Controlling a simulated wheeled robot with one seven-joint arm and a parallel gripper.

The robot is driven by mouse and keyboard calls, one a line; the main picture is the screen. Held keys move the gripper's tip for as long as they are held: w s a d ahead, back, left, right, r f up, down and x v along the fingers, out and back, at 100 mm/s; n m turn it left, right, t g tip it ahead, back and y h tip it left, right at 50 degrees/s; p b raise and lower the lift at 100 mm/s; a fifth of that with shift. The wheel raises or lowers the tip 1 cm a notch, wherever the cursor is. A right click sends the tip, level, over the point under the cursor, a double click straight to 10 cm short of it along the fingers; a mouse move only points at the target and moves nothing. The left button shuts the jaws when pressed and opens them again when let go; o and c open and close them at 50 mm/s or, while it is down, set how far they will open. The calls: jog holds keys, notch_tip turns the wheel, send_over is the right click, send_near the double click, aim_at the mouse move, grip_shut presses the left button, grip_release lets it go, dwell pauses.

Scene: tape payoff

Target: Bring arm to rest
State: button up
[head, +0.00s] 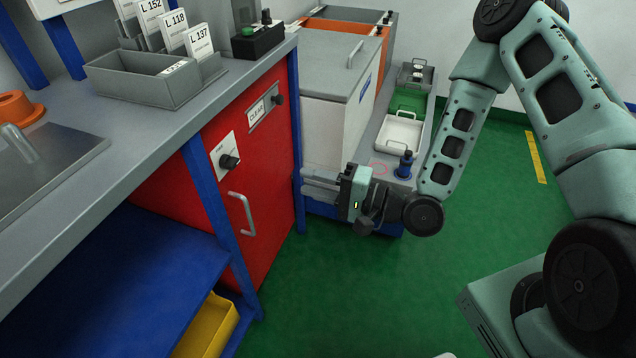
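My arm comes in from the right in the head view and bends down and to the left. My gripper (322,186) is at its end, pointing left, beside the blue post at the right edge of the red cabinet (262,170). The fingers are seen from the side, close to the blue post. No object shows between them, but I cannot tell how far apart they stand. I cannot tell whether they touch the post.
A grey worktop (130,125) with a grey card box (150,82) is at the left. The red door has a handle (243,213) and a knob. Behind my gripper are a grey-lidded bin (325,62), a white tray (398,132) and a dark blue bottle-like piece (404,165). Green floor (360,290) is clear below.

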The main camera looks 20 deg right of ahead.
jog(key=shift+s+d, duration=0.2)
jog(key=shift+d, duration=0.1)
jog(key=s+r+n+g+h, duration=0.6)
jog(key=s+n+h, duration=0.15)
jog(key=s, duration=0.25)
jog(key=s+r+n+g+h, duration=0.55)
jog(key=s+n, duration=0.25)
jog(key=s, duration=0.3)
notch_tip(320, 180, up, 18)
jog(key=p, duration=1.7)
jog(key=shift+w+f+h, duration=0.15)
jog(key=shift+w+h, duration=0.15)
jog(key=shift+a+t, duration=0.1)
jog(key=shift+t, duration=0.15)
